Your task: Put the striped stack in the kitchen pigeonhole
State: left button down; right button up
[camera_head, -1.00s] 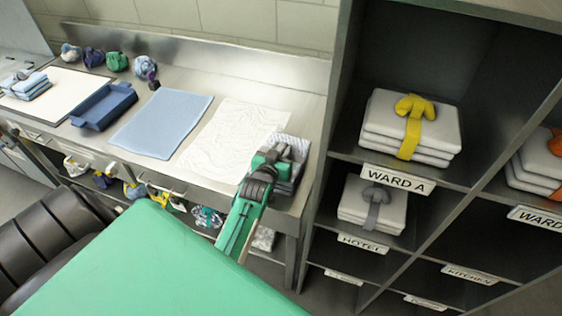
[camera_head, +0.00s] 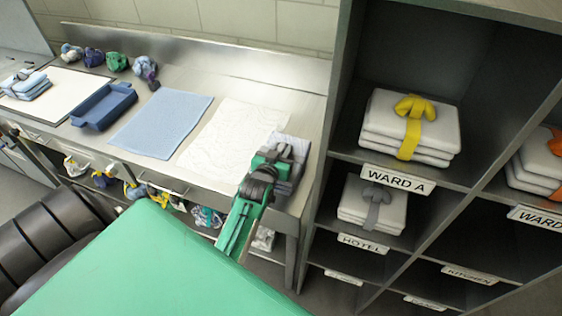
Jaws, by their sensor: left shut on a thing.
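The striped stack (camera_head: 300,148) is at the right end of the steel counter, mostly hidden behind my left gripper; only a pale strip of it shows. My left gripper (camera_head: 283,158) is shut on the stack, its green and dark arm reaching up from below. I cannot tell whether the stack is lifted off the counter. The kitchen pigeonhole (camera_head: 490,240) is in the lower right of the shelf unit, with its KITCHEN label (camera_head: 470,274) along a front edge; the part I see is dark and empty. My right gripper is not in view.
Pale stacks fill the WARD A pigeonhole (camera_head: 340,146) and the HOTEL pigeonhole (camera_head: 329,222). A shelf upright (camera_head: 330,130) stands close beside the gripper. A blue cloth (camera_head: 160,124), white patterned sheet (camera_head: 225,133) and blue tray (camera_head: 104,107) lie on the counter.

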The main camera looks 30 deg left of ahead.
pick_arm(q)
jog(key=shift+r, duration=0.15)
jog(key=shift+r, duration=0.5)
notch_tip(320, 180, up, 19)
jog(key=b, duration=0.2)
jog(key=shift+f, duration=0.15)
